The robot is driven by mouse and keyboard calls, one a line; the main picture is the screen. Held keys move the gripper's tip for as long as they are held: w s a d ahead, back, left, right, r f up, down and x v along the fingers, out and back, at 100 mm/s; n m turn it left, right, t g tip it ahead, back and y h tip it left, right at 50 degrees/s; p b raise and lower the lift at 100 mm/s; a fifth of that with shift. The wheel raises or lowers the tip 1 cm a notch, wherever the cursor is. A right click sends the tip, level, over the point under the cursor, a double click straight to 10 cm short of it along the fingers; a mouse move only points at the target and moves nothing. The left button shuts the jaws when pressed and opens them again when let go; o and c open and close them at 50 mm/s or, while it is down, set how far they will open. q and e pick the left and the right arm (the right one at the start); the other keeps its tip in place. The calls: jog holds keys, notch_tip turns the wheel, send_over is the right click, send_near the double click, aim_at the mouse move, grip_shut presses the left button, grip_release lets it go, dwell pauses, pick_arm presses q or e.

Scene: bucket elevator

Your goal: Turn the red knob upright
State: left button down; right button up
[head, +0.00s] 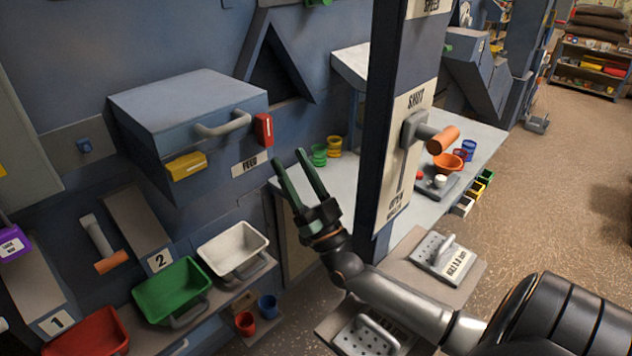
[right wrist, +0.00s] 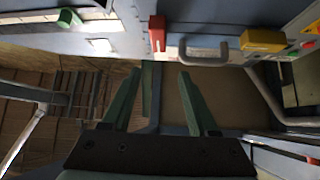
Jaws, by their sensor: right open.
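The red knob (head: 264,130) is a small block with a white line, at the right front edge of the blue feed box (head: 190,105). Its long side looks roughly vertical in the head view. The red knob also shows in the right wrist view (right wrist: 157,33), beyond the fingertips. My right gripper (head: 288,158) has green fingers, which are open and empty. It is below and slightly right of the knob in the head view, apart from it. In the right wrist view the gripper (right wrist: 160,72) has the knob nearly centred between its fingers. My left gripper is not in view.
The feed box has a grey handle (head: 223,125) left of the knob and a yellow block (head: 186,166). A post with a lever (head: 428,135) stands right of my gripper. White (head: 233,243) and green (head: 172,288) bins sit below.

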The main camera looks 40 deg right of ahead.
jog(key=s, duration=0.6)
jog(key=shift+s, duration=0.4)
jog(key=shift+a, duration=0.1)
